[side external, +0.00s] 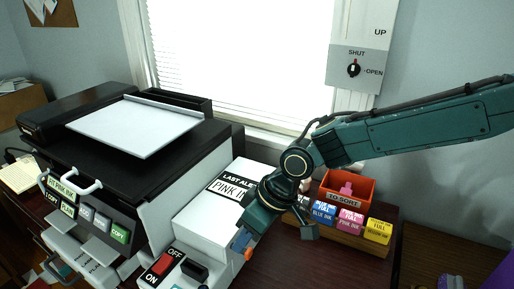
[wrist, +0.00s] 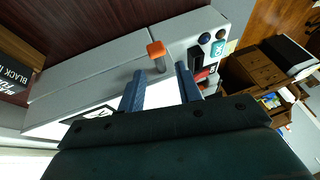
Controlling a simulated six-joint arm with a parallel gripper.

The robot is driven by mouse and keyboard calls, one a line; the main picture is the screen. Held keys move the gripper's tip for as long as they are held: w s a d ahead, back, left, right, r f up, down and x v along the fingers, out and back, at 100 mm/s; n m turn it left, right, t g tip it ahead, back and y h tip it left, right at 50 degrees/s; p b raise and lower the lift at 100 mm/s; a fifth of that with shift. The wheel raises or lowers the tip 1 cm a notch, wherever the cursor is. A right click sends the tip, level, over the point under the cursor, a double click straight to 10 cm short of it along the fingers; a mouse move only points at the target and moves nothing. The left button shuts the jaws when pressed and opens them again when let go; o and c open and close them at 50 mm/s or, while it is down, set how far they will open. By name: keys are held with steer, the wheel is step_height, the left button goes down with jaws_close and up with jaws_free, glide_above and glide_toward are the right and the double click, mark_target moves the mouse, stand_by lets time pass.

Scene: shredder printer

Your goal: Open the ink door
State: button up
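A white unit with a flat top (side external: 205,200) stands right of the black-topped printer (side external: 150,185), its label reading "LAST ALE…" and "PINK I…". An orange knob (side external: 248,254) on a short grey stem stands at this unit; it also shows in the wrist view (wrist: 156,50). I cannot tell for sure which panel is the ink door. My gripper (side external: 241,241) is low over the unit's front right part. In the wrist view its blue fingers (wrist: 163,78) are apart and empty, with the knob just beyond the gap. My gripper hides part of the label.
A red ON/OFF switch (side external: 163,264) lies left of my gripper. A wooden rack of blue, pink and yellow ink boxes (side external: 349,222) and an orange "TO SORT" bin (side external: 348,185) stand at right. A SHUT/OPEN dial (side external: 354,69) is on the wall.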

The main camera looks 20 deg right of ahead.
steer(key=shift+x, duration=1.05)
jaws_close()
